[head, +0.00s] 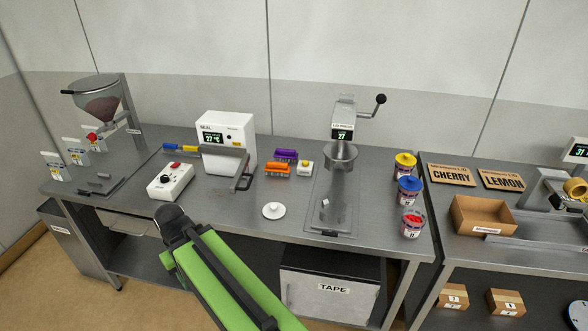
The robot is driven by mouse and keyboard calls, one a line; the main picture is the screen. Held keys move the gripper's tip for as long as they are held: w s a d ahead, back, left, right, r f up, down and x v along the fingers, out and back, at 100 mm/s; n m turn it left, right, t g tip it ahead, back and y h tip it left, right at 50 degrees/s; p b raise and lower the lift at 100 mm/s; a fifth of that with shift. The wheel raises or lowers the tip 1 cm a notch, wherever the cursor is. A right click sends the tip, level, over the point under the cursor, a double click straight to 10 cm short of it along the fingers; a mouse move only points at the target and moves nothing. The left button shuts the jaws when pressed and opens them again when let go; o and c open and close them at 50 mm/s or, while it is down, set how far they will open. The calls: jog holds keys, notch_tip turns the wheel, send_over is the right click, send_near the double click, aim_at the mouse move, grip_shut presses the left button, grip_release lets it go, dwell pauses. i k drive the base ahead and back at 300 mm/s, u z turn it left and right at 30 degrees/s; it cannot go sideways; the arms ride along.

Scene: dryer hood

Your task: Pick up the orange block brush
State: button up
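The orange block brush (277,170) lies on the grey metal bench in the head view, right of the white sealer machine. It lies just in front of a purple block brush (286,155). My green arm reaches in from the bottom of the picture, in front of the bench and to the left of the brush. No gripper fingers show, so I cannot see whether my gripper is open or shut. Nothing covers the orange brush.
A small white box with a yellow button (305,169) sits close right of the brush. The sealer (226,143) stands to the left, a cranked metal press (341,155) to the right. A white knobbed disc (273,210) lies in front. The bench between disc and brush is clear.

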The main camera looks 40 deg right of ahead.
aim_at(282, 169)
jog(key=u, duration=0.1)
jog(key=i, duration=0.9)
jog(key=z, duration=0.05)
